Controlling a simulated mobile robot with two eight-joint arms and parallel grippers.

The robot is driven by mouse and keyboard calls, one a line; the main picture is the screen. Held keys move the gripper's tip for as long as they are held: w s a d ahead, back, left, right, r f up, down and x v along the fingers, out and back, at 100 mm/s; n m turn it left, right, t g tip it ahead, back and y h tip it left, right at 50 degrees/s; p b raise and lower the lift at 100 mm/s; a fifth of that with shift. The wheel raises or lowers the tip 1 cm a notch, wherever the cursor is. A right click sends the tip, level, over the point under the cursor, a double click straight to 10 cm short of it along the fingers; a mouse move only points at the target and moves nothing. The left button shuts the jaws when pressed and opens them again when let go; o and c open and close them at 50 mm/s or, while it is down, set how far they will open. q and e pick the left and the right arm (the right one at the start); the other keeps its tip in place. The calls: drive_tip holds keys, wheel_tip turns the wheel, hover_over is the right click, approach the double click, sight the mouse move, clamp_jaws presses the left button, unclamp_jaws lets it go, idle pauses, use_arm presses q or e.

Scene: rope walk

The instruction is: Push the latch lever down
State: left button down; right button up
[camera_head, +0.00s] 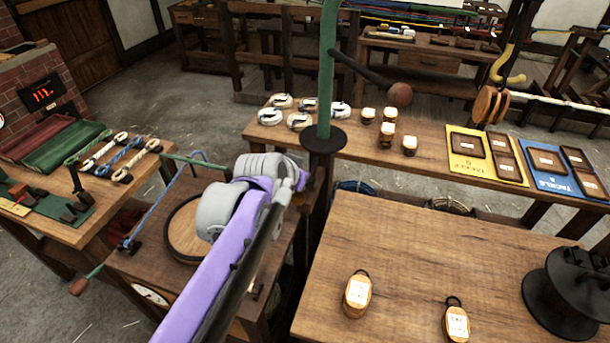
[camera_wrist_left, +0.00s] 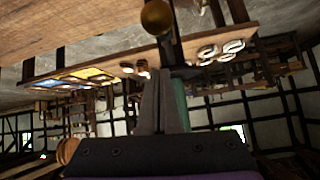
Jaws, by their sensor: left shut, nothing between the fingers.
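The latch lever (camera_head: 362,72) is a dark rod that slopes down to the right from a green post (camera_head: 325,70), with a brown ball knob (camera_head: 400,94) at its end. My right gripper is out of view.
A nearer table (camera_head: 400,230) carries two tagged blocks and a black spool (camera_head: 570,285). A hook and wooden block (camera_head: 490,104) hang at right.

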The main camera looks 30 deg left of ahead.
use_arm(q)
drive_tip(key=v, duration=0.6)
drive_tip(key=shift+s+f, duration=0.15)
drive_tip(key=shift+f, duration=0.1)
drive_tip(key=s+d+f+g, duration=0.2)
drive_tip(key=s+d+f, duration=0.3)
drive_tip(key=s+f, duration=0.2)
drive_tip(key=s+d+f+g+h, duration=0.1)
drive_tip(key=s+d+f, duration=0.5)
drive_tip(key=f, duration=0.6)
drive_tip(key=shift+s+d+m+g+h, duration=0.35)
drive_tip(key=shift+s+g, duration=0.25)
drive_tip(key=shift+s, duration=0.5)
